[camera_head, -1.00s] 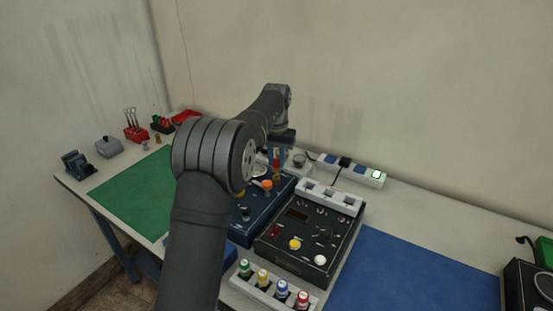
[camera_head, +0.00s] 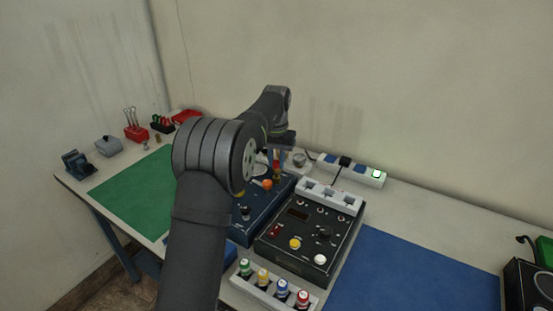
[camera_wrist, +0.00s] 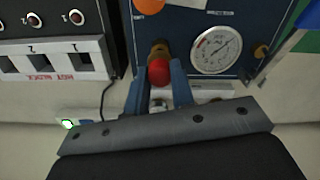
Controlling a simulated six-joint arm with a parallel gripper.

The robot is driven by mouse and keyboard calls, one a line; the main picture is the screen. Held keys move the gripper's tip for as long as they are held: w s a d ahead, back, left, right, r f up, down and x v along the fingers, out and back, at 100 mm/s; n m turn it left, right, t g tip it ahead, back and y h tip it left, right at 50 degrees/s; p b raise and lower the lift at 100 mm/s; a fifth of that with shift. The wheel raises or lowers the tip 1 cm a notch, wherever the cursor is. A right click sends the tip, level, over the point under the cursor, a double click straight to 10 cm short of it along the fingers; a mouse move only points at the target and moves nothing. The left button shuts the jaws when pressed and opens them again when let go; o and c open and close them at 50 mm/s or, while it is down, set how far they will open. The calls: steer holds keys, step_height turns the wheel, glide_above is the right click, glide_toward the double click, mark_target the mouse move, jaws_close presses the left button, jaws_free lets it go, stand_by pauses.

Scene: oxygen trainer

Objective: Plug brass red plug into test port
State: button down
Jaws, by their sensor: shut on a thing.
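The brass red plug (camera_wrist: 158,72) is between the two blue fingers of my gripper (camera_wrist: 158,82) in the wrist view. Its red end is toward the camera and its brass part points at the dark blue panel (camera_wrist: 178,30). The plug also shows in the head view (camera_head: 277,168), below my gripper (camera_head: 280,155), at the back part of the blue panel (camera_head: 240,232). My gripper is shut on the plug. The test port is not clearly seen; the plug and fingers may cover it. I cannot tell whether the plug is seated.
A round gauge (camera_wrist: 215,50) is just right of the plug, and a small brass fitting (camera_wrist: 260,50) is farther right. A black panel (camera_head: 300,245) with a white socket block (camera_head: 330,193) stands beside the blue panel. A power strip (camera_head: 360,173) lies behind.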

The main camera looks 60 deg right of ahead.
steer(key=shift+f, duration=1.25)
steer(key=c, duration=1.2)
jaws_free()
steer(key=shift+o, duration=0.2)
steer(key=shift+r, duration=0.1)
step_height(320, 180, up, 17)
step_height(320, 180, down, 17)
steer(key=shift+f, duration=0.1)
